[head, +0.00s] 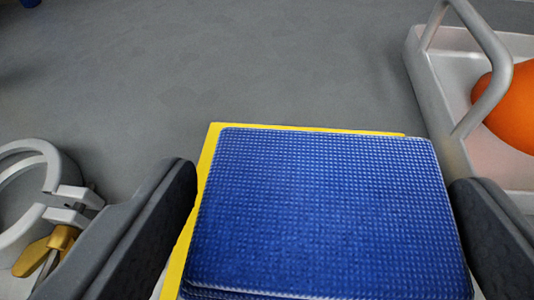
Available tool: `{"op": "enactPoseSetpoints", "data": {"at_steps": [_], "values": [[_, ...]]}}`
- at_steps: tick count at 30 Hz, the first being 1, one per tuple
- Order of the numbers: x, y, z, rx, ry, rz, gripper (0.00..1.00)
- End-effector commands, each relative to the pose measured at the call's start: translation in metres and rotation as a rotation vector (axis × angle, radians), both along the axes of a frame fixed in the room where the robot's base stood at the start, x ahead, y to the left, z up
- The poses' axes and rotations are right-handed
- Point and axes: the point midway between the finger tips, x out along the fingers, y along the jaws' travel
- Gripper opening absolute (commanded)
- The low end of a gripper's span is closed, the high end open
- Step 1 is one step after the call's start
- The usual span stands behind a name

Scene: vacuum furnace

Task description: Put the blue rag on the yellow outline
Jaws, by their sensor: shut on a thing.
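The blue rag (330,230), a folded square with a fine dotted weave, fills the lower middle of the head view. My gripper (322,193) is shut on it, with one dark finger at its left edge and one at its right edge. The yellow outline (208,152) shows as a strip along the rag's left side and far edge. The rag covers the rest of it in this view. I cannot tell whether the rag touches the surface or is held just above it.
A pale tray (432,88) with a grey tubular handle (489,48) stands at the right and holds an orange rounded object (513,108). A white ring clamp (45,160) with a brass-coloured wing nut (45,248) is at the lower left. The grey surface (230,60) beyond the rag is clear.

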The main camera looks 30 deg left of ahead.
Motion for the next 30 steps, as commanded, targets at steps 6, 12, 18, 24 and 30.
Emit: {"op": "enactPoseSetpoints", "data": {"at_steps": [6,12,18,24,30], "values": [[0.006,0.005,-0.005,0.002,0.000,-0.002,0.59],[0.005,0.004,-0.032,0.000,0.002,-0.002,0.59],[0.005,0.004,-0.034,0.001,-0.002,-0.001,0.59],[0.005,0.004,-0.037,0.000,-0.001,-0.002,0.59],[0.005,0.004,-0.036,0.000,-0.001,-0.002,1.00]]}}
